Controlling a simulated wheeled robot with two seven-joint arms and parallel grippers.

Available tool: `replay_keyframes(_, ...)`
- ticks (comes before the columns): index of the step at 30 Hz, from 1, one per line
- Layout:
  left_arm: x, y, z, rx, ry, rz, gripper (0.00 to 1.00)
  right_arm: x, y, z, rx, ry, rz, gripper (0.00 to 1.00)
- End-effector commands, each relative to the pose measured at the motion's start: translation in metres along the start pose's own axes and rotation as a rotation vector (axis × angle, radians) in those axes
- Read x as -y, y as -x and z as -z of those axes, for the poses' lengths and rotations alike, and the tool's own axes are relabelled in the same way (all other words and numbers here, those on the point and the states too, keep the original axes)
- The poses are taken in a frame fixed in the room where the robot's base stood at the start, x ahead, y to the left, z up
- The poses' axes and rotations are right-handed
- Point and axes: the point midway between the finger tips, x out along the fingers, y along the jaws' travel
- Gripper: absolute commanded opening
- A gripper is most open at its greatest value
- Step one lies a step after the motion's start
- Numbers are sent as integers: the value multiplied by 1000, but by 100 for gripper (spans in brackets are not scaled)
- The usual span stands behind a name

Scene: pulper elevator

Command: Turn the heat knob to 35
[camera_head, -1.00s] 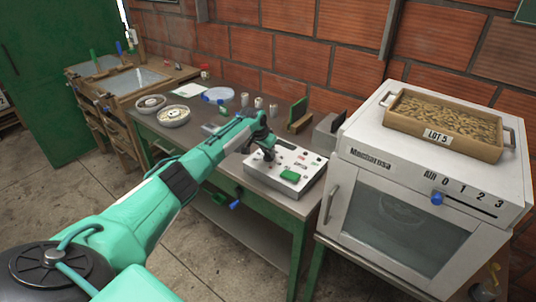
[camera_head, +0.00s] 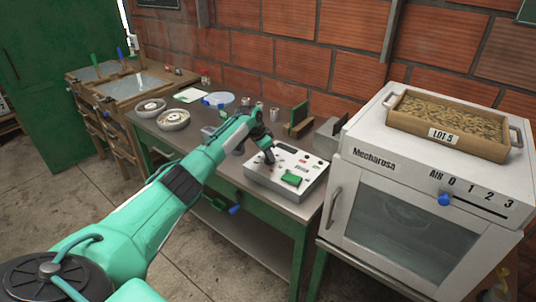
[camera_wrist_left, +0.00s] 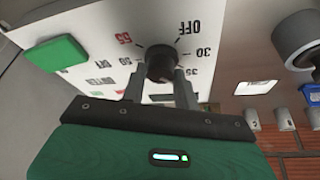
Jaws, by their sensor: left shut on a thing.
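The heat knob (camera_wrist_left: 161,64) is a dark round knob on the white control box (camera_head: 262,181). In the left wrist view it is ringed by the printed marks OFF, 30, 35, 50 and 55. My left gripper (camera_wrist_left: 161,90) has one finger on each side of the knob and is shut on it. In the head view this gripper (camera_head: 268,156) reaches down to the left part of the box and hides the knob there. I cannot tell which mark the knob points to. My right gripper is in neither view.
A green switch (camera_head: 291,180) sits on the box near the knob. A white oven (camera_head: 360,165) with a blue slider (camera_head: 445,199) and a wooden tray of beans (camera_head: 470,147) stands at the right. Bowls (camera_head: 173,119) and small cups lie on the table's left and back.

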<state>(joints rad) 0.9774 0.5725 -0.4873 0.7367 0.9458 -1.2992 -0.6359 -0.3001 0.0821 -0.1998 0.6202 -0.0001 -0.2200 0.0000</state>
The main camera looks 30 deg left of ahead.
Motion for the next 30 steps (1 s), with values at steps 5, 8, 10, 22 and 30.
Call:
replay_keyframes(5,0,0,0,1,1,1,44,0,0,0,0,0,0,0)
replay_keyframes(8,0,0,0,1,1,1,52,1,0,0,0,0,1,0)
replay_keyframes(10,0,0,0,1,1,1,52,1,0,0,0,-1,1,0)
replay_keyframes(22,1,20,-1,-2,1,2,52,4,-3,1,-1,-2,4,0)
replay_keyframes(30,1,79,-1,-2,-1,4,52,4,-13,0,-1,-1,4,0)
